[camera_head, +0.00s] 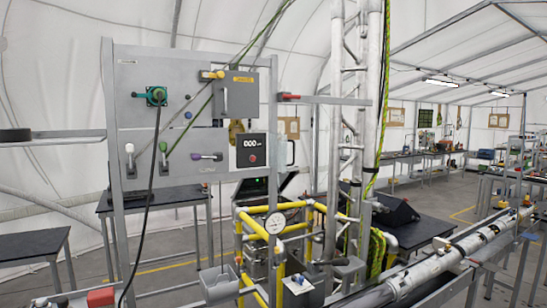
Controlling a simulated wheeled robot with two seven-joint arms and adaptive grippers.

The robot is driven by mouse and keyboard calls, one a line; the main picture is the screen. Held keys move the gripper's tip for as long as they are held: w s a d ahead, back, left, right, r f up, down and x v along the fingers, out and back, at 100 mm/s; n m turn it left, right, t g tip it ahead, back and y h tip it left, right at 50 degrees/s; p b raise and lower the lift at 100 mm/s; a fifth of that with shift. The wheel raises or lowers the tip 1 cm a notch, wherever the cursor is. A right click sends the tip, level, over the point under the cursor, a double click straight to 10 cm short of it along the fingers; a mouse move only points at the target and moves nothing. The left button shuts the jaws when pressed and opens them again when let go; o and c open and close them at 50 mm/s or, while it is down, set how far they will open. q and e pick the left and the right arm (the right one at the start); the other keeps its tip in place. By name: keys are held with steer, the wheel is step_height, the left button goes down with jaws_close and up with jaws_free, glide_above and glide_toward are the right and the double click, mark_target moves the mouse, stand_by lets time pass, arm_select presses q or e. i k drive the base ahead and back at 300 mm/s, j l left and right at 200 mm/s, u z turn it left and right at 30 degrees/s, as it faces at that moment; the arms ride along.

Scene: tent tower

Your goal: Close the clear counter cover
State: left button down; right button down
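The counter (252,140) is a black square unit with white digits and a red button, mounted at the lower right of the grey panel (135,90). A faint, see-through cover (287,153) seems to stick out to the right of the counter, swung away from its face. Its outline is hard to make out, and its exact angle cannot be told. The counter's face looks uncovered. Neither of my grippers is in view.
Several coloured levers and knobs, a green connector (156,96) and a hanging black cable (152,200) are on the panel. Yellow pipes with a round gauge (275,223) stand below. A grey box (219,283) hangs low. A metal truss (335,120) rises at right.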

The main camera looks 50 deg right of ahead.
mark_target(285, 147)
steer(key=k+l, duration=0.15)
steer(key=l, duration=0.2)
steer(key=k+l, duration=0.35)
steer(key=l, duration=0.3)
steer(key=k+l, duration=0.15)
steer(key=l, duration=0.2)
steer(key=k+l, duration=0.2)
steer(key=l, duration=0.45)
steer(key=i+l, duration=0.15)
steer(key=l, duration=0.75)
steer(key=i+l+z, duration=0.1)
steer(key=l, duration=0.35)
